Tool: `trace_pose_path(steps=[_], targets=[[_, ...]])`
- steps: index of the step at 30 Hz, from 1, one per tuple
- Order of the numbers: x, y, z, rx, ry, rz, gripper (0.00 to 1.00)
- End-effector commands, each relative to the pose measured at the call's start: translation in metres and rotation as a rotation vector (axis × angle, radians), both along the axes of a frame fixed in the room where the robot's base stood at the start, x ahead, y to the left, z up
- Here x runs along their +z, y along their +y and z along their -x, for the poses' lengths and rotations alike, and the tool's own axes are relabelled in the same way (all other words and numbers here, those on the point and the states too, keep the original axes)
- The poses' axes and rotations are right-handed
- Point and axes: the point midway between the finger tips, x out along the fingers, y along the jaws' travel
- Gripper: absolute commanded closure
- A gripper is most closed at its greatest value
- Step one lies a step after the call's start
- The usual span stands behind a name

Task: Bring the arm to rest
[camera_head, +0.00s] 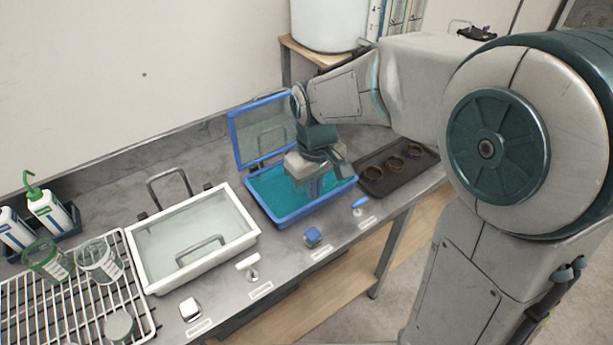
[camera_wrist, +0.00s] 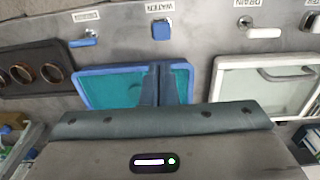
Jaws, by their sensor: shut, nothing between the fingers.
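My gripper (camera_head: 316,187) hangs from my arm over the blue basin (camera_head: 250,192), pointing down. Its two fingers (camera_wrist: 157,84) are together in the wrist view, with nothing between them. The basin has teal liquid or a teal floor, and its blue-framed lid (camera_head: 262,112) stands open behind it. In the head view, my gripper and wrist hide part of the basin's right side. I cannot tell exactly how high the fingertips are above it.
A dark tray with brown rings (camera_head: 409,188) lies to the right. A white basin with handles (camera_head: 133,266) and a wire rack (camera_head: 12,320) with beakers stand left. A blue lever (camera_head: 360,202), blue knob (camera_head: 312,236), white lever (camera_head: 249,266) and white knob (camera_head: 190,308) line the front edge.

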Motion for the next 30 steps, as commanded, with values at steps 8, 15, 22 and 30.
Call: trace_pose_path(steps=[8,15,22,30], targets=[[0.004,-0.005,0.003,-0.018,-0.01,0.002,1.0],[0.031,-0.051,0.038,-0.191,-0.097,0.004,1.0],[0.047,-0.097,0.09,-0.41,-0.193,-0.03,1.0],[0.048,-0.122,0.128,-0.563,-0.255,-0.082,1.0]])
